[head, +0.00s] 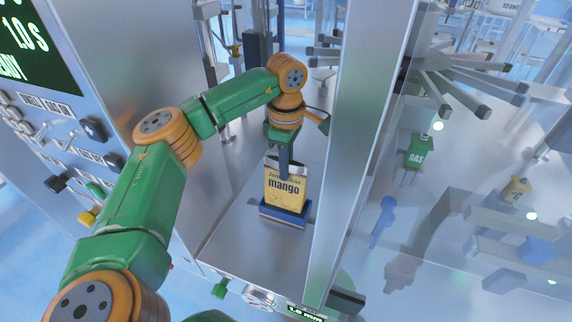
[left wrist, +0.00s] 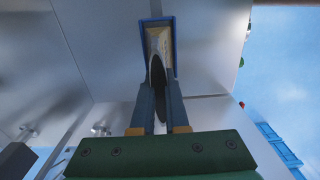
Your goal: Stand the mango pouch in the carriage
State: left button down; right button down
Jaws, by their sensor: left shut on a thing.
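The yellow mango pouch (head: 286,190) stands close to upright, its printed face toward the head camera. Its bottom edge is at the blue carriage (head: 284,215), whose front wall crosses just below the print. In the left wrist view, the pouch (left wrist: 158,42) shows edge-on inside the blue walls of the carriage (left wrist: 172,40). My left gripper (head: 284,162) comes down from above and is shut on the pouch's top edge; its fingers (left wrist: 158,98) flank the dark top part. Whether the pouch bottom touches the carriage floor is hidden.
The carriage is on a bare metal deck (head: 235,240). A tall metal post (head: 350,130) stands close on the right, with a glossy panel beyond. A control cabinet (head: 60,110) with knobs and a display is on the left.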

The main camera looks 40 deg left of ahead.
pick_arm(q)
jog(key=shift+f+b, duration=0.95)
jog(key=shift+f, duration=0.75)
jog(key=c, duration=0.8)
grip_release()
jog(key=shift+c, duration=0.2)
